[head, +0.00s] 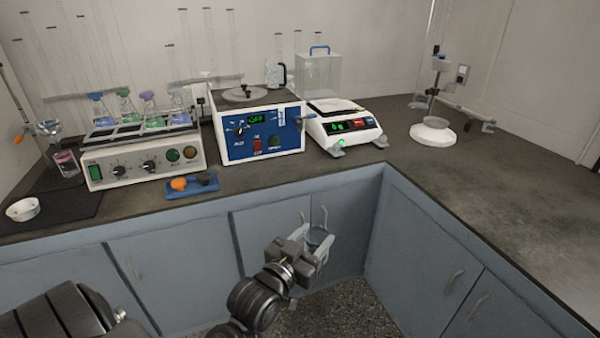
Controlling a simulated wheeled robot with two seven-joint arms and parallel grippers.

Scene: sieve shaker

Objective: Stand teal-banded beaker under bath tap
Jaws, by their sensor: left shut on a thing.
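My left gripper (314,244) is shut on a clear beaker with a teal tint (318,235). It holds the beaker roughly upright in front of the cupboard doors, apart from the bench. The gripper hides part of the beaker. The bath (145,153) is a pale box with knobs on the bench at the left, with several flasks standing in it. I cannot clearly make out its tap. My right gripper is not in view.
A blue tray (192,189) lies before the bath. A pink-banded beaker (66,163) and white dish (22,209) stand at far left. The blue-fronted shaker (265,135), balance (343,125) and white-based stand (433,132) line the back. The right bench is mostly clear.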

